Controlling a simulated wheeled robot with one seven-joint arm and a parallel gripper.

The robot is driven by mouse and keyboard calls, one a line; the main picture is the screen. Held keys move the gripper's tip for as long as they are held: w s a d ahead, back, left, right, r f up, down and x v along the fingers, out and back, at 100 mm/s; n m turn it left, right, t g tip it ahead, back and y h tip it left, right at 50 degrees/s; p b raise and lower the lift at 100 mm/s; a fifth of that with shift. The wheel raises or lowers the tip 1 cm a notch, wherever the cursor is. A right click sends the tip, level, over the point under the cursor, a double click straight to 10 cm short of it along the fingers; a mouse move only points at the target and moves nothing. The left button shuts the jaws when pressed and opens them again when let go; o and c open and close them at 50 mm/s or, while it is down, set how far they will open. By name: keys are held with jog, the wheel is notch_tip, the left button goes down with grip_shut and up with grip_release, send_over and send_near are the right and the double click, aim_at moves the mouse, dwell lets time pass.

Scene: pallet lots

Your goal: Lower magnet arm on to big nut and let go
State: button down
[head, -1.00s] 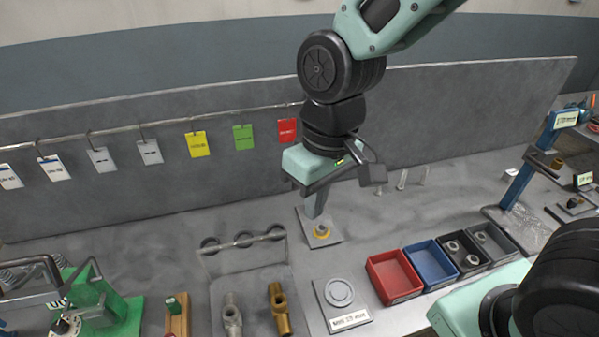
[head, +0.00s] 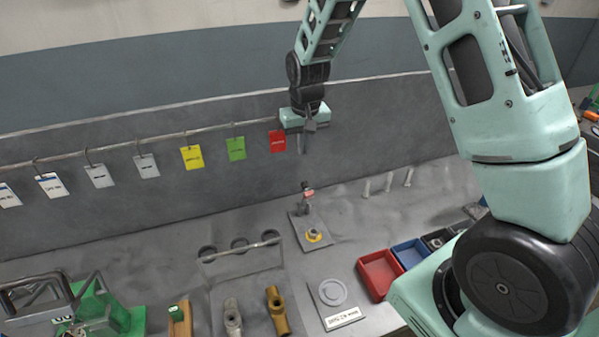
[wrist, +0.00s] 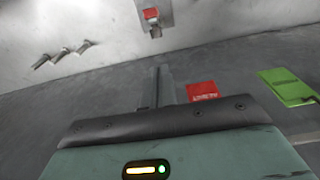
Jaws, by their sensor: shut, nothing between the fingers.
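A small stand on a grey base plate (head: 326,241) stands near the back of the bench. Its short dark post carries what looks like the magnet arm (head: 307,195), with a red band; its exact pose is too small to tell. A grey nut (head: 314,233) with a yellow ring around its foot sits on the plate in front of the post. The red-marked part also shows in the wrist view (wrist: 150,14). My gripper (head: 303,150) is shut and empty, fingers down, well above the stand and apart from it. The fingers also show in the wrist view (wrist: 160,75).
A rail with hanging tags, including a red tag (head: 277,141), runs along the back panel close to my gripper. A red bin (head: 376,272) and blue bin (head: 408,254) are at right. A rack (head: 240,252), brass fitting (head: 277,310) and round pad (head: 333,292) are in front.

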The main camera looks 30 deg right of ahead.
aim_at(305, 197)
notch_tip(305, 197, down, 10)
jog(key=w+p, duration=0.1)
jog(key=p, duration=0.2)
dwell(0.3)
